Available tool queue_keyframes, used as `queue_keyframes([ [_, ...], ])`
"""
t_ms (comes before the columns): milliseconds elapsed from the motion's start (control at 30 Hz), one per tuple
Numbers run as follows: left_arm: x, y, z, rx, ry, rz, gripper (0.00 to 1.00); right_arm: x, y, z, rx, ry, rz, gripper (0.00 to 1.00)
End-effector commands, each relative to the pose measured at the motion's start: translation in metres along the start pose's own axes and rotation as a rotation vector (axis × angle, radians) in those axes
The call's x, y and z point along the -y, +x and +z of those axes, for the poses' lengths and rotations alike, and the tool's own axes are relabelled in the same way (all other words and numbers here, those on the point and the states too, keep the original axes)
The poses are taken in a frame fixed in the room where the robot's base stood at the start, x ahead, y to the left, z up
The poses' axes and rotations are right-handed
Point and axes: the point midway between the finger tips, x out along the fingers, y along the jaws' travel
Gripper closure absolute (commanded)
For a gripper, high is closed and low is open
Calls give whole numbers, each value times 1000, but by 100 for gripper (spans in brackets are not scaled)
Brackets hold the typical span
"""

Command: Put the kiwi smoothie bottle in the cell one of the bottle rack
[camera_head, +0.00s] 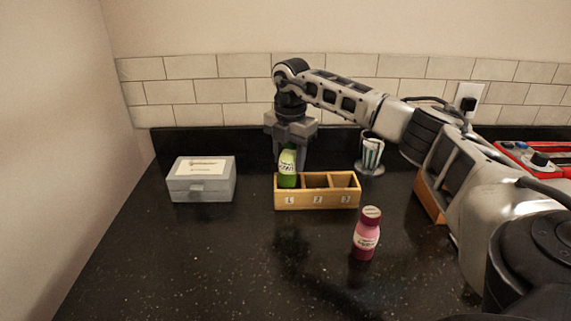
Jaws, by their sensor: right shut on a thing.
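The kiwi smoothie bottle (287,169) is green with a pale label. It stands upright at the leftmost compartment of the wooden bottle rack (317,200), the one marked 1, with its lower part hidden behind the rack's front wall. I cannot tell whether its base touches the rack floor. My right gripper (291,150) points down from above and is shut on the upper part of the bottle. The compartments marked 2 and 3 look empty. My left gripper is not in view.
A pink-red bottle (366,235) stands on the dark counter in front of the rack, to the right. A grey lidded box (201,180) sits to the left. A striped cup (371,152) stands behind the rack. A red appliance (535,155) is at the far right.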

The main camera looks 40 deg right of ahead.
Motion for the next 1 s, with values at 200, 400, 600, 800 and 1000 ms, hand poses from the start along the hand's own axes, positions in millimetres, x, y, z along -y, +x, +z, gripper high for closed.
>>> queue_keyframes([
  [200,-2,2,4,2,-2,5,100,3,24,-8,-15,-12,-30,100],
  [400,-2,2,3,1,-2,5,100,3,23,-8,-15,-12,-29,36],
  [600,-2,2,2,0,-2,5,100,3,21,-6,-12,-9,-26,36],
  [800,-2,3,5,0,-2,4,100,2,7,-6,-10,-8,-22,36],
  [1000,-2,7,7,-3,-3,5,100,0,-35,-5,-9,-8,-19,36],
])
